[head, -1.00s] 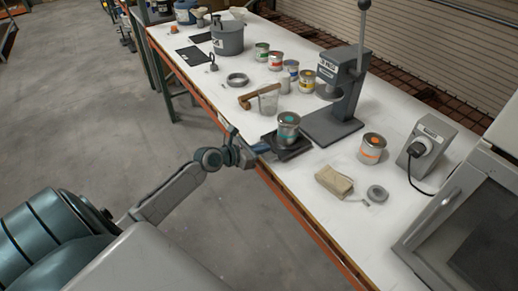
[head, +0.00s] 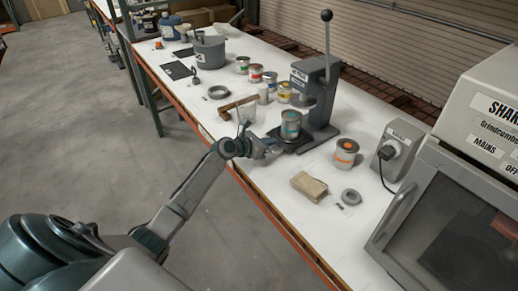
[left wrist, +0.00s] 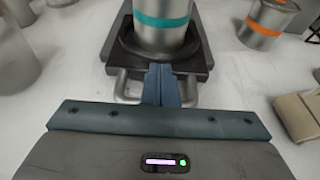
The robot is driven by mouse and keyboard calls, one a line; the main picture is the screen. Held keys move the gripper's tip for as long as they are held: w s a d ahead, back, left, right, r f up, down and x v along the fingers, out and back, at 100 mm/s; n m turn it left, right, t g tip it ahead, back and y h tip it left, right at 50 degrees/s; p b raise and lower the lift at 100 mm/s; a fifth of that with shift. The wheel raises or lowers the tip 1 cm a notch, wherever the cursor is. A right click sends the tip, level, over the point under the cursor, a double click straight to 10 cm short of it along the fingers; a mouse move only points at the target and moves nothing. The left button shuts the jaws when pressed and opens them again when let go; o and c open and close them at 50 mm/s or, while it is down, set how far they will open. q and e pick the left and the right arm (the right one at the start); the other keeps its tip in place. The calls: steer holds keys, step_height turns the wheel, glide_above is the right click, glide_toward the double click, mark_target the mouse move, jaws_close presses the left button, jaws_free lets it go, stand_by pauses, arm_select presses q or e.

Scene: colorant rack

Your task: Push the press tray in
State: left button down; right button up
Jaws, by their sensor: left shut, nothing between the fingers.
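The dark press tray (head: 296,145) carries a metal can with a teal band (head: 290,126), upright. The tray sits at the front of the grey lever press (head: 318,85), the can close to the press column. In the left wrist view the tray (left wrist: 112,62) has a metal loop handle (left wrist: 122,86) on its near side. My left gripper (head: 276,151) is shut and empty. Its blue fingertips (left wrist: 161,72) point at the tray's near edge in the middle of the handle, at or against it; exact contact is hard to tell. My right gripper is not in view.
An orange-banded can (head: 345,152), a tan block (head: 309,186) and a grey ring (head: 351,197) lie right of the tray. A clear beaker (head: 246,113) and a brown-handled tool (head: 236,106) are to its left. A grey switch box (head: 399,148) stands at right.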

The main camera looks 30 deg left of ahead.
mark_target(283, 136)
arm_select(q)
steer(key=w, duration=0.1)
steer(key=w+d, duration=0.1)
steer(key=w, duration=0.1)
steer(key=shift+w+d, duration=0.1)
steer(key=shift+w, duration=0.15)
steer(key=shift+w+d, duration=0.2)
steer(key=shift+w, duration=0.2)
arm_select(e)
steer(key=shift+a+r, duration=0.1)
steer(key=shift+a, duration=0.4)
